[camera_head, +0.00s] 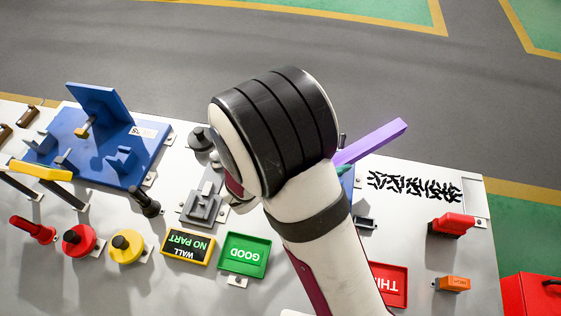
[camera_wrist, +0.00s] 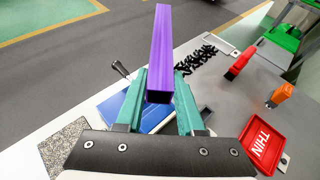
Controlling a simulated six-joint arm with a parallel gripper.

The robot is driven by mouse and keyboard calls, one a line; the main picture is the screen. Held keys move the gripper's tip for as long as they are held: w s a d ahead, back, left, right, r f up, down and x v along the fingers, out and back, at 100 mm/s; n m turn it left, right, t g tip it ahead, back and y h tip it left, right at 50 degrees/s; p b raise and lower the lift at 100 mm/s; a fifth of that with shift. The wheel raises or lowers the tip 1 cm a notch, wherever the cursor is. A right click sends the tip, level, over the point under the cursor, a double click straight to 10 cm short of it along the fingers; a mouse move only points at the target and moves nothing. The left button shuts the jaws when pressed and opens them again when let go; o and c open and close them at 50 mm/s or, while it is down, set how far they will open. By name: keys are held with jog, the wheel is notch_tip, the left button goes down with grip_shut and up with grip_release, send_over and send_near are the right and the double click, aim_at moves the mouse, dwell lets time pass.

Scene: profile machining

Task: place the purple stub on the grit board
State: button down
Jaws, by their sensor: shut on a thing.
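The purple stub is a long purple bar; it shows right of my wrist in the head view (camera_head: 376,141) and upright in the middle of the wrist view (camera_wrist: 175,45). My gripper (camera_wrist: 159,92) has teal fingers shut on the stub's near end, and the far end sticks out beyond them. In the head view my arm hides most of the gripper. A speckled grey board, which looks like the grit board (camera_wrist: 66,146), lies at the lower left of the wrist view, partly hidden by my gripper body. I cannot see it in the head view. The stub is apart from it.
A blue plate (camera_wrist: 113,108) lies under the fingers. A blue fixture (camera_head: 92,157) and round buttons (camera_head: 78,240) occupy the left.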

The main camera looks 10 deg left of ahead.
jog(key=a+f+n+t+y, duration=0.1)
jog(key=a+f, duration=0.2)
jog(key=a, duration=0.3)
jog(key=s+a+f+n+t+y, duration=0.1)
jog(key=a+f+n+y, duration=0.1)
jog(key=a, duration=0.4)
jog(key=s+a+f+n+t+y, duration=0.1)
jog(key=a+f, duration=0.2)
jog(key=a, duration=0.3)
jog(key=shift+s+a+f+n, duration=0.1)
jog(key=shift+a+f+n, duration=0.1)
jog(key=shift+f+n, duration=0.15)
notch_tip(320, 180, down, 4)
jog(key=shift+f, duration=0.1)
jog(key=shift+f, duration=0.1)
jog(key=c, duration=0.5)
grip_release()
